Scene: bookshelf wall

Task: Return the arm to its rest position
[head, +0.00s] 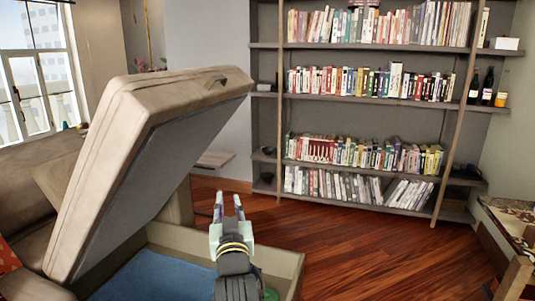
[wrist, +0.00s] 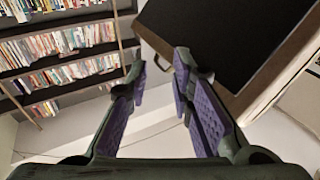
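My gripper (head: 228,212) is in the lower middle of the head view, in front of and above the right part of an open storage ottoman. Its two fingers point up and away and stand apart with nothing between them. The wrist view also shows my gripper (wrist: 160,75) open and empty. The ottoman's beige lid (head: 110,150) is tilted up steeply at the left. Its dark underside also shows in the wrist view (wrist: 225,40). The ottoman box (head: 280,262) has a blue inside (head: 165,275), partly hidden by my arm.
A tall bookshelf (head: 368,116) with several rows of books stands against the back wall. Bottles (head: 487,86) stand on its right side. A wooden chair or bench (head: 515,275) is at the lower right. A beige sofa (head: 25,195) is at the left. The wooden floor (head: 370,250) between is clear.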

